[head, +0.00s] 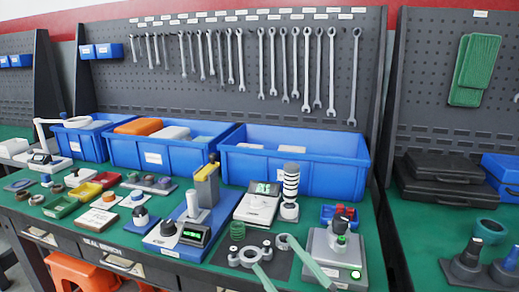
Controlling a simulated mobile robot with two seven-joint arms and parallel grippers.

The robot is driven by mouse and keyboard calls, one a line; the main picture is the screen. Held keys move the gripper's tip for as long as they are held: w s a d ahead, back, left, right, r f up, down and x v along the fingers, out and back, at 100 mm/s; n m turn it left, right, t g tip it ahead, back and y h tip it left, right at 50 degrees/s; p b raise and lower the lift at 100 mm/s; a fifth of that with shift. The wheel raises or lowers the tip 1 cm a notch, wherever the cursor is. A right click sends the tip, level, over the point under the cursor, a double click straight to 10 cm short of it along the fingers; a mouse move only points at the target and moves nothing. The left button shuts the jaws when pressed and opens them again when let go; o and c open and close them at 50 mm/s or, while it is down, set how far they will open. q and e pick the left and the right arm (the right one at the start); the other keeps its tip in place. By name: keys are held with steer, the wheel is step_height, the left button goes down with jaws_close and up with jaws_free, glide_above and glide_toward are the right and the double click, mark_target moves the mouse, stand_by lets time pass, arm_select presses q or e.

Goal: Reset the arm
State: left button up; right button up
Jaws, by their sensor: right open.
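The rest of the right arm is out of frame. My left gripper is not in view.
Large blue bins (345,173) line the back of the green bench under a pegboard of wrenches (305,60). Gauges and a blue test stand (180,238) crowd the middle. Small trays (60,207) are at left. Black cases (445,168) lie on the right bench.

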steer(key=d+f+m+g+h, duration=0.1)
steer(key=d+f+m+h, duration=0.3)
steer(key=f, duration=0.5)
steer(key=d+f+m+h, duration=0.3)
steer(key=f+m+h, duration=0.25)
steer(key=f, duration=0.35)
steer(key=s+d+f+m+g+h, duration=0.1)
steer(key=s+d+f+g+h, duration=0.15)
steer(key=s+f, duration=0.5)
steer(key=s+d+f+m+g+h, duration=0.1)
steer(key=s+f+g, duration=0.4)
steer(key=f, duration=0.4)
arm_select(q)
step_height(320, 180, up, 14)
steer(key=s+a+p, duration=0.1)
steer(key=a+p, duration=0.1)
steer(key=p, duration=1.6)
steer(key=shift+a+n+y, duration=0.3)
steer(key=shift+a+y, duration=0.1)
arm_select(e)
steer(key=s+d+r, duration=0.1)
steer(key=r, duration=0.5)
steer(key=s+d+r+m+h, duration=0.1)
steer(key=s+r, duration=0.1)
steer(key=r, duration=0.4)
steer(key=shift+s+d+r+t, duration=0.15)
steer(key=shift+d+r+t, duration=0.1)
steer(key=shift+t, duration=0.1)
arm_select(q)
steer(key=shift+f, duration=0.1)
